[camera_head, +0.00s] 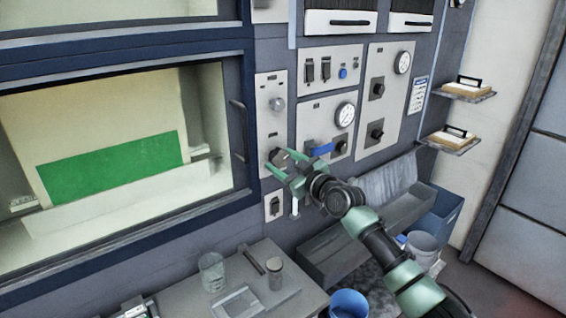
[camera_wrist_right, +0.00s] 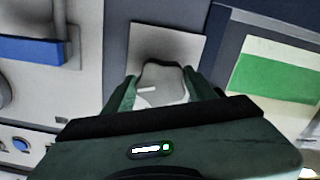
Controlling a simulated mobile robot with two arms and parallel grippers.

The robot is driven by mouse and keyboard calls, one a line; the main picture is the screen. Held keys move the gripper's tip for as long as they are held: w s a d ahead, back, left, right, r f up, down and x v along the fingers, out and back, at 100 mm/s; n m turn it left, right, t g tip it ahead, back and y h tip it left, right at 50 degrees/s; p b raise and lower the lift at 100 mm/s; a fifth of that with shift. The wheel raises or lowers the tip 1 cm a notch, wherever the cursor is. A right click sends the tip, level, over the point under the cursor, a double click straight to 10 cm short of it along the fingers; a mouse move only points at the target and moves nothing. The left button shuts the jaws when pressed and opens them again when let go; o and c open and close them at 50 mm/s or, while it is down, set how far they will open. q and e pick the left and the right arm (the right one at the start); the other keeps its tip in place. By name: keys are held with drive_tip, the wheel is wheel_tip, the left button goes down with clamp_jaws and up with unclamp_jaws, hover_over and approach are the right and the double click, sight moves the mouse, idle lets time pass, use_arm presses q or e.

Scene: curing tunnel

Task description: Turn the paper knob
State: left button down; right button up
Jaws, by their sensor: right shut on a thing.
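A knob (camera_head: 276,156) sits on a narrow pale panel (camera_head: 272,110) just right of the large window. The wrist view shows the knob (camera_wrist_right: 163,80) as a grey rounded body with a short white mark, on a light square plate (camera_wrist_right: 165,42). My right gripper (camera_head: 281,163) is at this knob, with one green finger on each side, shut on it. The gripper (camera_wrist_right: 160,88) hides the knob's lower part in the wrist view. No readable label shows whether this is the paper knob. My left gripper is not in view.
A blue lever (camera_head: 321,149) lies close right of the gripper, below a round gauge (camera_head: 345,115). A window (camera_head: 110,150) with a green sheet is at left. Below are a grey bench (camera_head: 190,300) with a glass beaker (camera_head: 212,272), and a trough (camera_head: 335,250).

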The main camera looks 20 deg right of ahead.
drive_tip(key=shift+m, duration=0.3)
drive_tip(key=m, duration=0.2)
drive_tip(key=shift+m, duration=0.3)
drive_tip(key=m, duration=0.2)
drive_tip(key=shift+a+r+m, duration=0.1)
drive_tip(key=shift+m, duration=0.2)
drive_tip(key=m, duration=0.3)
drive_tip(key=shift+m, duration=0.3)
drive_tip(key=m+p, duration=0.1)
drive_tip(key=m, duration=0.3)
drive_tip(key=shift+r, duration=0.1)
drive_tip(key=shift+m, duration=0.3)
drive_tip(key=o, duration=1.4)
drive_tip(key=shift+s, duration=0.1)
